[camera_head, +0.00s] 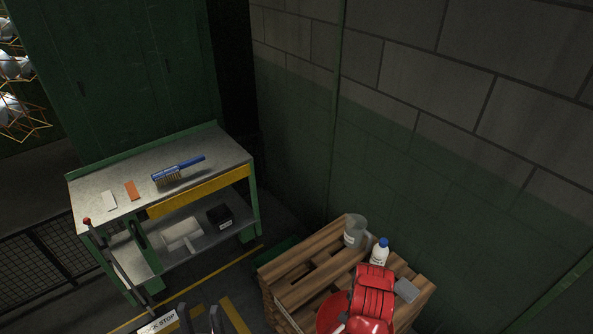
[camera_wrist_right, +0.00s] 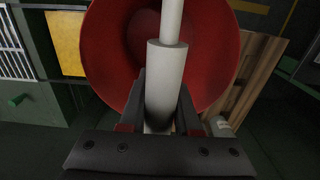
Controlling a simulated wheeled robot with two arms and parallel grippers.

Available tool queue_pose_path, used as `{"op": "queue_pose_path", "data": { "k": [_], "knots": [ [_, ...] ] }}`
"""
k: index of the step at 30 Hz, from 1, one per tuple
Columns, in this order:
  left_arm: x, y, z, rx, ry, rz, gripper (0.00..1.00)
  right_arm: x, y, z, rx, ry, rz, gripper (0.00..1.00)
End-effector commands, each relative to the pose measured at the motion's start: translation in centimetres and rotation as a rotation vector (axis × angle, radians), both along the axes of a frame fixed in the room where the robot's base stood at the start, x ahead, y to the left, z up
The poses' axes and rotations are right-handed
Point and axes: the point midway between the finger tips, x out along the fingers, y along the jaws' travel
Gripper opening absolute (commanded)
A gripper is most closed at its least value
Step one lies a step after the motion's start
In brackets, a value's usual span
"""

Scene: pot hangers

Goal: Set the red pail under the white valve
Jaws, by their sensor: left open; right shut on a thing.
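The red pail (camera_wrist_right: 215,50) fills much of the right wrist view, its round open mouth facing the camera. My right gripper (camera_wrist_right: 162,112) is shut on the pail's white cylindrical grip, which stands between the two fingers. In the head view part of the pail (camera_head: 331,314) shows at the bottom, over the near side of the wooden pallets; my red right arm hides the rest and the right gripper. I cannot tell whether the pail touches the wood. My left gripper (camera_head: 201,317) is open and empty at the bottom edge, its fingertips pointing up. I see no white valve.
The pallet stack (camera_head: 307,270) also carries a clear jug (camera_head: 355,232), a white bottle with a blue cap (camera_head: 379,252) and a grey block (camera_head: 406,290). A metal workbench (camera_head: 135,172) with a blue brush (camera_head: 178,172) stands at left. A block wall (camera_head: 450,130) closes the right side.

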Motion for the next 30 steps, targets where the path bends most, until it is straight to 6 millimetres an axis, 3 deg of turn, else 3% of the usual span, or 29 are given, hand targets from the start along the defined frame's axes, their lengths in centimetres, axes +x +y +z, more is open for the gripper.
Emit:
{"op": "queue_pose_path", "data": {
  "k": [11,17,30],
  "knots": [
    [0.0,0.0,-1.7,0.0,0.001,0.0,0.5,3.6,1.3,0.2,-0.001,-0.002,0.076,0.0],
    [0.0,0.0,-3.1,0.0,0.001,0.0,0.5,6.8,2.4,1.1,-0.002,-0.003,0.152,0.0],
    [0.0,0.0,-8.1,0.0,0.001,0.0,0.5,15.9,4.7,6.2,-0.007,-0.002,0.458,0.0]
  ]
}}
